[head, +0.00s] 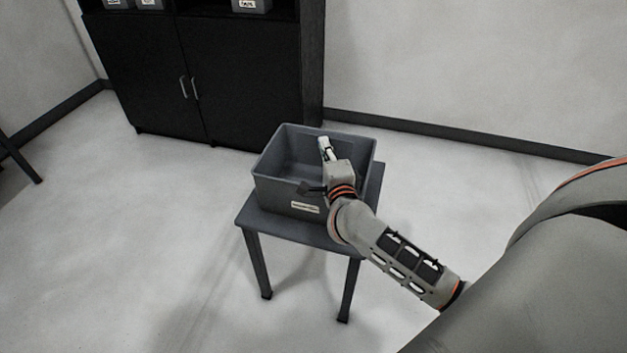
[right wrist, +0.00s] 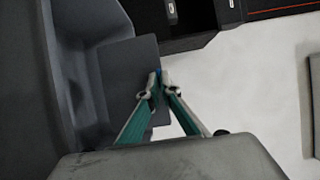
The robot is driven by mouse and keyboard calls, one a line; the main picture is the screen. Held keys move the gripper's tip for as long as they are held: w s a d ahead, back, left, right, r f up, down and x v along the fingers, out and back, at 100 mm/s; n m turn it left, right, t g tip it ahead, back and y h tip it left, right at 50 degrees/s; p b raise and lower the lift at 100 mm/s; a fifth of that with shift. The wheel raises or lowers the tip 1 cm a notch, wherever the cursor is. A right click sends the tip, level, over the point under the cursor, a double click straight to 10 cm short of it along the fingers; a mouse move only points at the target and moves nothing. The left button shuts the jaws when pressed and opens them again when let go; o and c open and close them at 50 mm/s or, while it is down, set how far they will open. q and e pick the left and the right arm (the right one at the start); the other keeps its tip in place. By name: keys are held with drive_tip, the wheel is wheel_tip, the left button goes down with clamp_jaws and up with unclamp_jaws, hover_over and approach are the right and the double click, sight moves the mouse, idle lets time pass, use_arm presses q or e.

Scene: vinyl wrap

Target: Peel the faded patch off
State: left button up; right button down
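A flat, dark grey square piece, which looks like the faded patch (right wrist: 122,72), shows in the right wrist view with its right edge at my fingertips. My right gripper (right wrist: 160,78) is shut, its two teal fingers meeting at that edge. In the head view my right gripper (head: 324,146) is over the grey bin (head: 275,188), and a faint grey square (head: 346,147) shows beside its fingertips against the bin's inside. The patch is close in shade to the bin, so its outline is hard to make out. My left gripper is not in view.
The bin, with a pale label on its front, stands on a small dark table (head: 258,222). A black cabinet (head: 245,105) with more grey bins on its shelf is behind. The floor around the table is clear.

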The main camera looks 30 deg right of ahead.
drive_tip(key=c, duration=2.3)
unclamp_jaws()
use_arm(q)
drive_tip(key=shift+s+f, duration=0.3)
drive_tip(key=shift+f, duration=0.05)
use_arm(e)
drive_tip(key=shift+o, duration=0.6)
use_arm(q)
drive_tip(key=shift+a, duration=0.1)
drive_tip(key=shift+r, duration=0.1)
use_arm(e)
drive_tip(key=v, duration=1.2)
